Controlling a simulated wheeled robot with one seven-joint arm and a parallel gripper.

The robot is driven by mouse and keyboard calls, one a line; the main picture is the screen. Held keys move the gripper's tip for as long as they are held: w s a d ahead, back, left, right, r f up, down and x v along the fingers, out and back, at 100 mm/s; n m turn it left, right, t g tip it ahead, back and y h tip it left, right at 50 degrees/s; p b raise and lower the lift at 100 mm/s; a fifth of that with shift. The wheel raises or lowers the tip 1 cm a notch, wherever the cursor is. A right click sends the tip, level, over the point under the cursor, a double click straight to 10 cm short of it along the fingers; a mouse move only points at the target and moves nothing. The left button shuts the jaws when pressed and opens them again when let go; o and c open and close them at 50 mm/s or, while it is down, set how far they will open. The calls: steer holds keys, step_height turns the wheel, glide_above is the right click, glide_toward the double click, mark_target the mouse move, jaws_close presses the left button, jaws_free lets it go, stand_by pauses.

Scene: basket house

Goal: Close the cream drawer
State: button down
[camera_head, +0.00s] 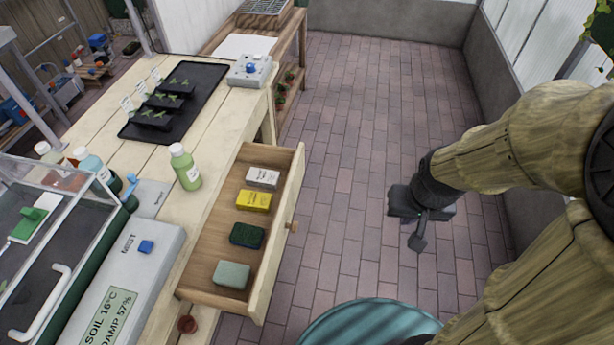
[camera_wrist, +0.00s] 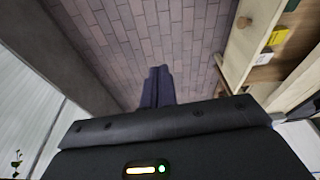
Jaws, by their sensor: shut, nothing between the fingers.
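The cream drawer (camera_head: 284,236) is pulled out from the side of the cream table (camera_head: 217,150). Its round wooden knob (camera_head: 293,226) is on its right-hand front. Inside lie a white box (camera_head: 263,177), a yellow box (camera_head: 254,200), a dark green block (camera_head: 247,235) and a pale green block (camera_head: 231,274). My gripper (camera_head: 418,242) is to the right of the drawer, over the brick floor and apart from it. In the wrist view its fingers (camera_wrist: 158,86) are together and empty, and the drawer front (camera_wrist: 249,42) with its knob shows at the upper right.
A teal round object (camera_head: 362,325) stands at the bottom, below the drawer. A green bottle (camera_head: 185,166) and a black seedling tray (camera_head: 173,101) are on the table. The brick floor (camera_head: 370,120) between drawer and gripper is clear. A grey wall (camera_head: 490,100) is at the right.

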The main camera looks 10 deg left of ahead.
stand_by(0.3)
steer(key=w+a+f+m+t+y+b, duration=0.1)
steer(key=w+a+f+t+b, duration=0.15)
steer(key=w+f, duration=0.5)
steer(key=w+a+f+m+t+y+b, duration=0.1)
steer(key=w+f+t+b, duration=0.1)
steer(key=w+f+b, duration=0.4)
steer(key=w+a+f+m+t+y+b, duration=0.4)
steer(key=a+f+m+t+y+b, duration=0.2)
steer(key=f, duration=0.7)
steer(key=a+m+y, duration=0.2)
steer(key=a+y, duration=0.1)
steer(key=a, duration=0.1)
steer(key=shift+w+f+t+y, duration=0.2)
steer(key=shift+f+t+y, duration=0.05)
steer(key=shift+t+y, duration=0.1)
steer(key=shift+a, duration=0.1)
